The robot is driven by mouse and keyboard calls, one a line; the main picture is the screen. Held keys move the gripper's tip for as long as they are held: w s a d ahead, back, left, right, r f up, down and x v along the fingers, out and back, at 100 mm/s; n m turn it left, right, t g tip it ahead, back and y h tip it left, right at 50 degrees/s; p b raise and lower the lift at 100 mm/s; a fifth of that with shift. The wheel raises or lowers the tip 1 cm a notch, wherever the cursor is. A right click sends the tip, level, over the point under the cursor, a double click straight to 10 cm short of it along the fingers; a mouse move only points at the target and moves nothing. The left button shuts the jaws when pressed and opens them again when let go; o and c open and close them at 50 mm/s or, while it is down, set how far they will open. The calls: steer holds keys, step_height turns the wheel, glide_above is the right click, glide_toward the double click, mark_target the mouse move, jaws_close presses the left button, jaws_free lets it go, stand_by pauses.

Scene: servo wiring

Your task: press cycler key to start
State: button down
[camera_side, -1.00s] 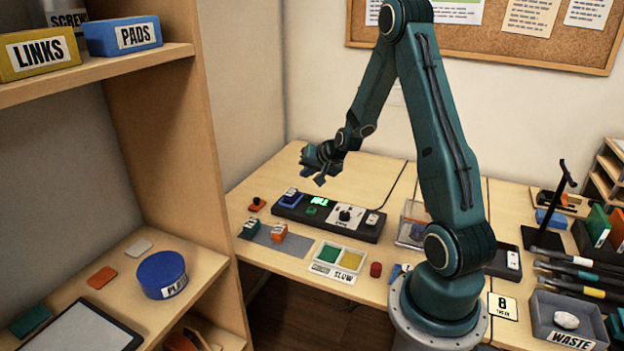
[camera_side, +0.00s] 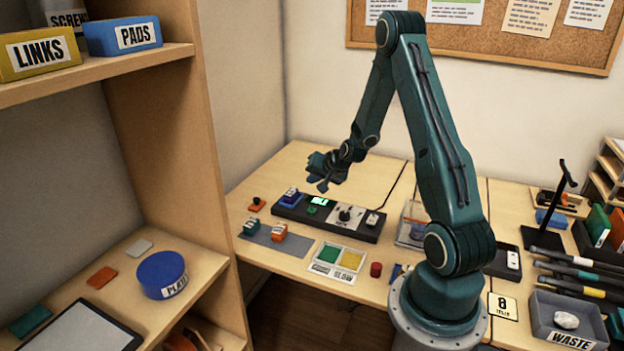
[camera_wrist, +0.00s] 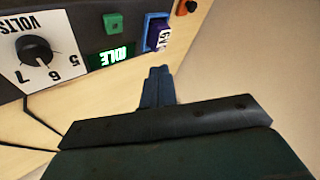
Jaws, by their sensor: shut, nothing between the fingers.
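The cycler (camera_side: 367,231) is a long black box on the table. A white dial marked VOLTS (camera_wrist: 36,50) is beside the display. A blue block with a dark purple, lettered top (camera_wrist: 158,34) sits at the cycler's left end. My gripper (camera_side: 323,186) is shut and empty, above and behind the display end; its fingertips show in the wrist view (camera_wrist: 158,70), apart from the key.
A small orange-based button (camera_side: 256,204) is left of the cycler. A grey mat (camera_side: 268,241) with a green and an orange block lies in front. A tray with green and yellow sections (camera_side: 341,256) and a red cylinder (camera_side: 376,269) are nearby. A cable runs behind the cycler.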

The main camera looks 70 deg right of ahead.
mark_target(314, 211)
steer(key=shift+f, duration=4)
steer(key=shift+f, duration=0.15)
steer(key=shift+f, duration=0.3)
steer(key=shift+f, duration=0.5)
steer(key=shift+r, duration=0.15)
stand_by(0.4)
steer(key=shift+r, duration=0.8)
steer(key=shift+r, duration=0.1)
steer(key=shift+r, duration=2.4)
